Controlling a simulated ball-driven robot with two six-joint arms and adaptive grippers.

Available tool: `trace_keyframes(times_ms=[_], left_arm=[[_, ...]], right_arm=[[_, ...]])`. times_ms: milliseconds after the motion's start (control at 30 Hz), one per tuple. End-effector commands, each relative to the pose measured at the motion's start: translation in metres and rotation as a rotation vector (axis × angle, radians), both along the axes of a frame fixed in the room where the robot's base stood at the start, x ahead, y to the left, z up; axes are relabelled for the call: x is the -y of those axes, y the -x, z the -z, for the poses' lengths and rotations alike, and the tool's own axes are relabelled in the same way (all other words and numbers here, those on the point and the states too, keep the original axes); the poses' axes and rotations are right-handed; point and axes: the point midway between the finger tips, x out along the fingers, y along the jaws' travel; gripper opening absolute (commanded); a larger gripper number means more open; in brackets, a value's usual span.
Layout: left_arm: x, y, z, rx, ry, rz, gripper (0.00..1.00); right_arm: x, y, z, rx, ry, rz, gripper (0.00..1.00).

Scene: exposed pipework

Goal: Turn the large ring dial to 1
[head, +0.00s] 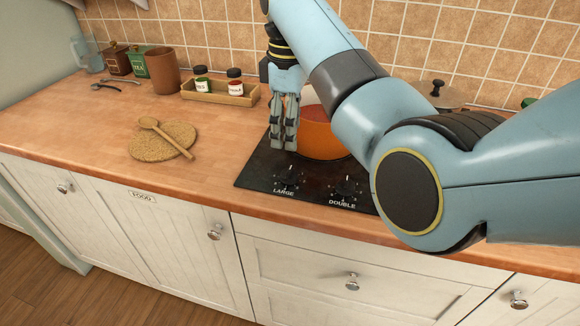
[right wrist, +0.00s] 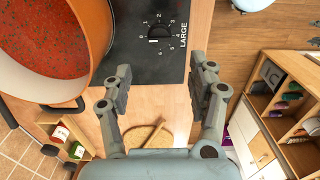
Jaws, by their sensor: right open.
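The large ring dial is a small black knob (head: 288,174) on the front left of the black hob, above the word LARGE. In the right wrist view the knob (right wrist: 159,32) is ringed by white numbers, and its pale mark seems to be near 0. My right gripper (head: 284,145) points down over the hob's left part, behind the knob and beside the orange pot. In the right wrist view the gripper (right wrist: 162,77) has its fingers apart with nothing between them; the knob lies beyond the fingertips, untouched. My left gripper is out of view.
An orange pot (head: 325,138) with red contents stands on the hob (head: 258,172), close to the right gripper. A second knob (head: 346,187), marked DOUBLE, is to the right. A wooden spoon (head: 165,138) lies on a round mat (head: 145,150). The counter's front left is clear.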

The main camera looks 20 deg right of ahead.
Motion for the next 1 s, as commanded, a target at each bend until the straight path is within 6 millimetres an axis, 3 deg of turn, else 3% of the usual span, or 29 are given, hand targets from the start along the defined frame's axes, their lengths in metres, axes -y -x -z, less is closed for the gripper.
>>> trace_keyframes(times_ms=[500,700,933,1000], left_arm=[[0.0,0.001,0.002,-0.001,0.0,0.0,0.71],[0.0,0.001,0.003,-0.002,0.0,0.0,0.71],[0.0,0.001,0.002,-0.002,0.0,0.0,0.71],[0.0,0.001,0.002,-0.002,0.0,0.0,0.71]], right_arm=[[0.001,0.001,0.091,-0.001,0.001,0.004,0.59],[0.001,0.001,0.103,0.001,0.001,0.004,0.59],[0.001,0.001,0.103,0.001,0.0,0.005,0.59],[0.001,0.001,0.103,0.001,0.0,0.005,0.51]])
